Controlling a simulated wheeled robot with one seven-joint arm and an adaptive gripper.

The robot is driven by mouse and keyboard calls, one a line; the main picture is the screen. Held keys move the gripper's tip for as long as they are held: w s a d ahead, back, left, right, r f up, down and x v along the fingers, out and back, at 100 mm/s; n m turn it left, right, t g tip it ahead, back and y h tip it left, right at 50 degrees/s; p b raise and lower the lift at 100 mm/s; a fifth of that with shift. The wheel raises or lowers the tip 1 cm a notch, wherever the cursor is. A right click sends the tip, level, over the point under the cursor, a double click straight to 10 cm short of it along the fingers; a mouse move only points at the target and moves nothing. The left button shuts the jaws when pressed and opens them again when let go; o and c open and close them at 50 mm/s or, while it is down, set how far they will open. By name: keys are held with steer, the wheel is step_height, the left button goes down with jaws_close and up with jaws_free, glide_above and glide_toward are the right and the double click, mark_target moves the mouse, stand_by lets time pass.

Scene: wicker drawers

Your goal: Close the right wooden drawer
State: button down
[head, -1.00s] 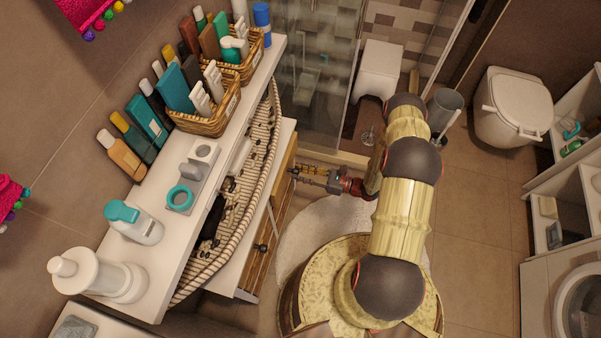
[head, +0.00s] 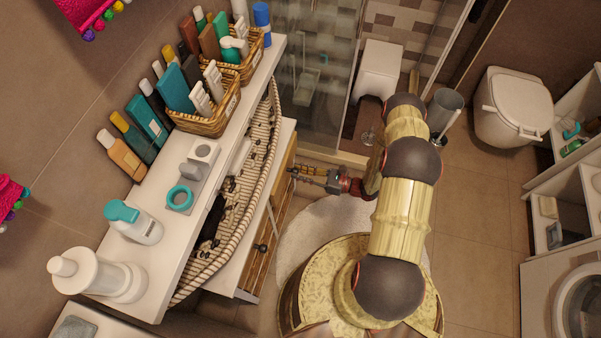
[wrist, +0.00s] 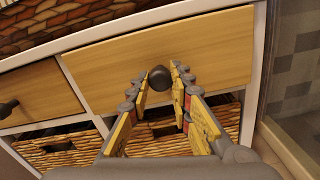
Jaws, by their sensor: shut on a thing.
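The right wooden drawer (wrist: 215,48) fills the upper middle of the wrist view, with a light wood front and a dark round knob (wrist: 160,78). Its front looks flush or nearly flush with the white frame; a small gap cannot be ruled out. My gripper (wrist: 158,75) has one finger on each side of the knob and is shut on it. In the head view my gripper (head: 300,173) is at the drawer front (head: 285,166), beside the cabinet. The fingers partly hide the knob there.
The left wooden drawer (wrist: 38,92) has its own dark knob. Wicker drawers (wrist: 70,150) sit below. A glass shower panel (head: 315,80) is just beyond.

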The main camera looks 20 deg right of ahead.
steer(key=shift+x, duration=1)
steer(key=c, duration=1.6)
jaws_free()
steer(key=shift+d, duration=0.1)
steer(key=shift+s+d, duration=0.2)
steer(key=shift+d, duration=0.35)
steer(key=shift+s+v, duration=0.25)
steer(key=shift+v, duration=5.2)
steer(key=shift+a, duration=0.2)
